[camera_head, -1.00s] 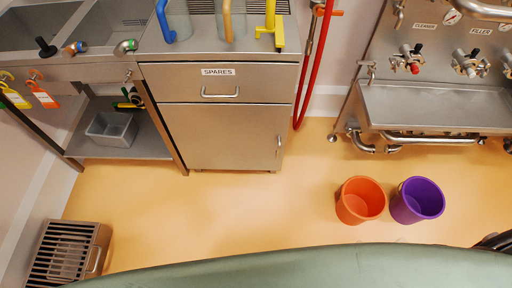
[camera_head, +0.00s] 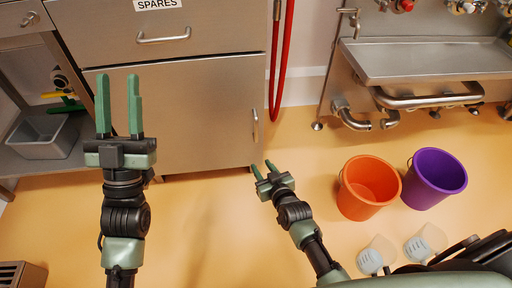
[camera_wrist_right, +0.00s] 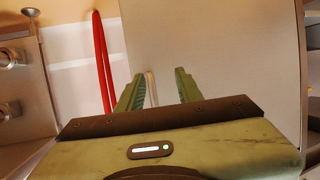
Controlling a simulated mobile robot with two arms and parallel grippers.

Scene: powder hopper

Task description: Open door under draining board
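The door under the draining board (camera_head: 207,120) is a flat steel panel below the SPARES drawer (camera_head: 165,38), and it is shut. Its upright bar handle (camera_head: 254,125) sits near the right edge. My left gripper (camera_head: 119,108) is open and empty in front of the door's left part in the head view. My right gripper (camera_head: 264,171) is open, just below and right of the handle in the head view. In the right wrist view the fingers of my right gripper (camera_wrist_right: 158,88) point toward the door (camera_wrist_right: 220,50), with the pale handle (camera_wrist_right: 151,88) showing between them, apparently beyond the tips.
A red hose (camera_head: 279,75) hangs right of the cabinet. An orange bucket (camera_head: 367,187) and a purple bucket (camera_head: 433,178) stand on the floor to the right. A grey bin (camera_head: 42,136) sits on the left shelf.

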